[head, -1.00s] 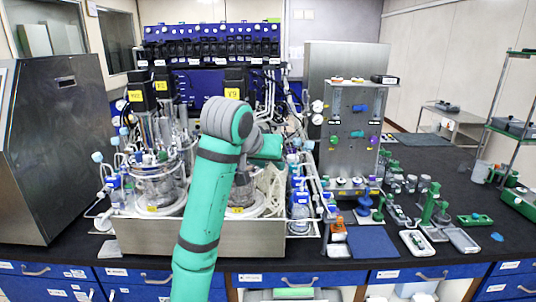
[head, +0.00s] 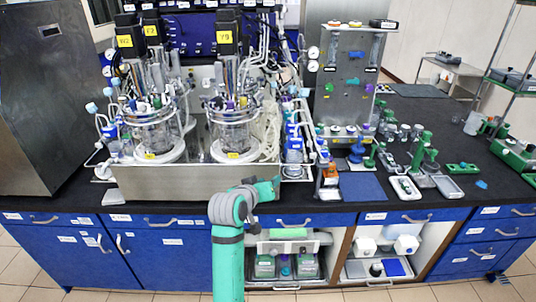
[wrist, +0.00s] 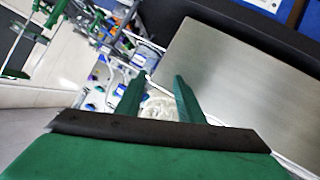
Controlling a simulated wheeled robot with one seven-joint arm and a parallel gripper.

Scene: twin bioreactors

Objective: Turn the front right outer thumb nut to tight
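Two glass bioreactor vessels stand side by side in a steel tray (head: 200,183) on the black bench. The left vessel (head: 150,128) and the right vessel (head: 233,130) both have crowded metal tops with tubes and small fittings. The thumb nuts are too small to tell apart in the head view. My gripper (wrist: 158,90) shows two green fingers spread apart with nothing between them in the wrist view. In the head view, the end of my arm is low in front of the tray, apart from both vessels. The wrist view is tilted and shows a broad steel panel (wrist: 250,85) beyond the fingers.
A steel panel unit (head: 345,90) with coloured knobs stands right of the tray. Tubing and bottles (head: 293,135) crowd the tray's right edge. A blue mat (head: 362,187) and green tools lie farther right. A steel cabinet (head: 38,100) stands at left.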

